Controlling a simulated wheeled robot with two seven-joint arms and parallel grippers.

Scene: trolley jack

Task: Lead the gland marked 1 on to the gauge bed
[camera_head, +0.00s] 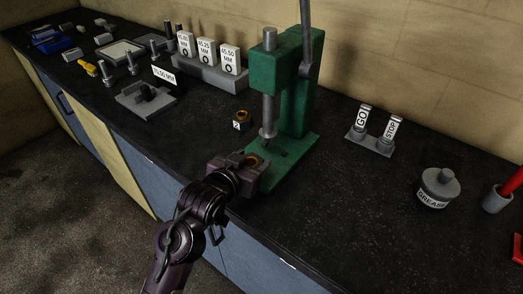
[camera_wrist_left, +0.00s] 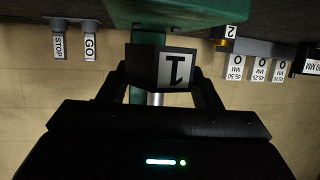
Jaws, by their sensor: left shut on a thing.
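My left gripper (camera_head: 238,172) is shut on the gland marked 1 (camera_head: 253,161), a dark block with a brass-coloured ring on top. In the left wrist view the gland (camera_wrist_left: 174,69) sits between the two fingers, its white label 1 upside down. In the head view it overlaps the front left edge of the green press base; I cannot tell whether it touches. My right gripper is not in view.
The green press (camera_head: 298,90) stands behind the gland, its ram above the base. A gland marked 2 (camera_head: 242,120) stands to its left. Gauge plugs with MM labels (camera_head: 207,66) stand behind. GO and STOP plugs (camera_head: 373,132) and a grease pot (camera_head: 438,188) are to the right.

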